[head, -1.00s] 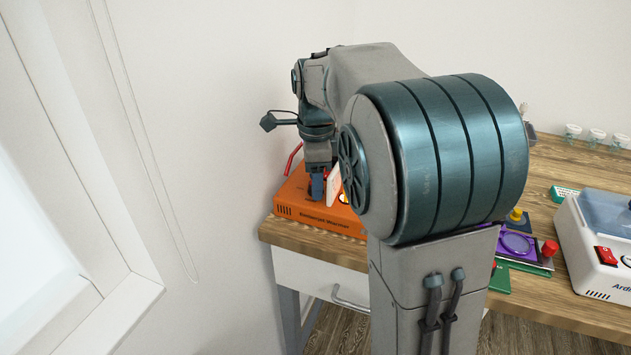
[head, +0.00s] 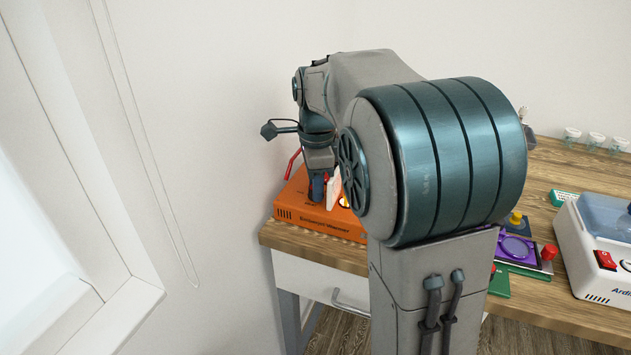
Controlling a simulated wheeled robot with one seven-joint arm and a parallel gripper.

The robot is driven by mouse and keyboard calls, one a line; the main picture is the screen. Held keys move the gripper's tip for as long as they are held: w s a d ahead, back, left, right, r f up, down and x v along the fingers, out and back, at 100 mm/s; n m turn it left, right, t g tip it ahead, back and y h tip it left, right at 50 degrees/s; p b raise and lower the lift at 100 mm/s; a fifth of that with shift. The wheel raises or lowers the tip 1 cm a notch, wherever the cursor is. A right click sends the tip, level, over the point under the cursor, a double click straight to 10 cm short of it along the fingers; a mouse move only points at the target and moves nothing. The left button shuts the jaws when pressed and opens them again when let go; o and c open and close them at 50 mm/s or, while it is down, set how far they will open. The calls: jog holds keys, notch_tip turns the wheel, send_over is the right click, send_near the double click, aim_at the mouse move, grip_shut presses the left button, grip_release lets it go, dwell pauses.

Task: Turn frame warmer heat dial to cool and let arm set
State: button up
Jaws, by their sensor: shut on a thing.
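The orange frame warmer (head: 322,226), with dark lettering on its front, sits at the left end of the wooden table. My gripper (head: 318,190) points down at the warmer's top. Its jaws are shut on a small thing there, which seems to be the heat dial. The fingers mostly hide the dial, and its setting cannot be read. A white piece (head: 334,188) stands tilted just right of the fingers. A red bent piece (head: 292,163) shows at the warmer's back left. My arm hides the warmer's right part.
A white machine with a blue lid and a red switch (head: 605,259) stands at the right. A purple tray (head: 516,247) and a green-and-white box (head: 563,198) lie near it. Small jars (head: 596,140) stand at the back. A wall and window frame close the left side.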

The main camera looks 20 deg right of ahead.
jog(key=n+p, duration=0.2)
jog(key=n, duration=0.5)
jog(key=shift+d+r+p, duration=0.1)
jog(key=shift+r+p, duration=0.05)
jog(key=shift+p, duration=0.2)
jog(key=n+p, duration=0.1)
jog(key=n, duration=0.2)
jog(key=shift+n, duration=0.3)
jog(key=n+p, duration=0.1)
jog(key=n, duration=0.2)
jog(key=shift+n, duration=0.3)
jog(key=n+p, duration=0.1)
jog(key=n, duration=0.3)
jog(key=shift+w+n, duration=0.1)
jog(key=shift+n, duration=0.2)
jog(key=shift+n+p, duration=0.3)
jog(key=shift+n, duration=1.7)
jog(key=shift+g, duration=0.3)
jog(key=o, duration=1)
